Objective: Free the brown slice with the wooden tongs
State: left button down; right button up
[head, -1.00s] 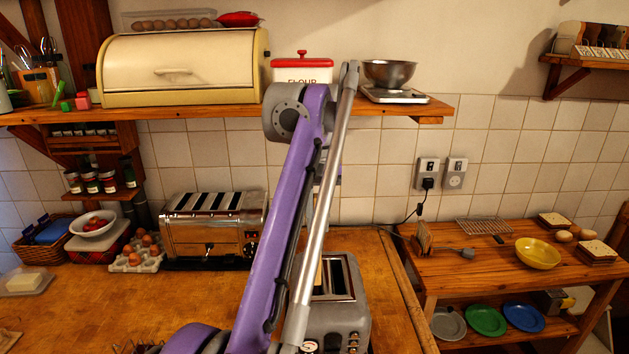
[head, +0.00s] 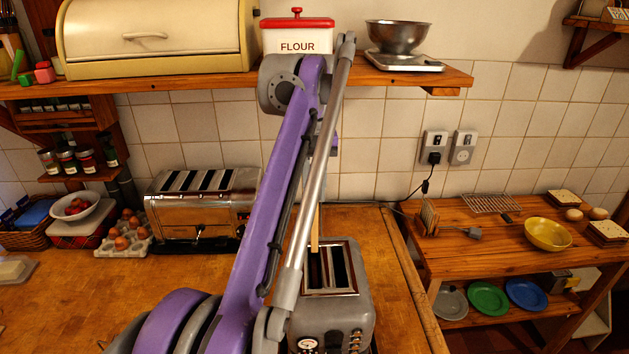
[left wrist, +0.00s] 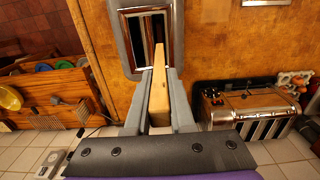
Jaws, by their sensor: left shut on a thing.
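The grey two-slot toaster (head: 352,305) stands on the wooden counter, partly covered by my left arm in the head view. Its slots look dark from above, and I cannot make out the brown slice. The wooden tongs (head: 315,228) show as a narrow pale strip upright over the left slot. In the left wrist view my left gripper (left wrist: 159,88) is shut on the tongs (left wrist: 158,102), whose tip reaches over a slot of the toaster (left wrist: 178,40). Whether the tip is inside the slot I cannot tell. My right gripper is not in view.
A chrome long toaster (head: 205,205) stands left of the grey one, with an egg tray (head: 125,240) beside it. A shelf (head: 400,78) with a flour tin (head: 297,38) hangs above. A side table (head: 480,255) with a yellow bowl (head: 547,234) is at the right.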

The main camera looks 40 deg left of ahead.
pick_arm(q)
jog(key=shift+w+f+b, duration=0.15)
jog(key=shift+f+b, duration=0.35)
jog(key=shift+f, duration=0.4)
notch_tip(320, 180, down, 4)
jog(key=shift+r+b, duration=0.15)
jog(key=shift+b, duration=0.6)
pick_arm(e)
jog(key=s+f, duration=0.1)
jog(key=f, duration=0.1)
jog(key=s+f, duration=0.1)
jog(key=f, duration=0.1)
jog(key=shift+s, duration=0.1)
pick_arm(q)
jog(key=shift+f, duration=0.75)
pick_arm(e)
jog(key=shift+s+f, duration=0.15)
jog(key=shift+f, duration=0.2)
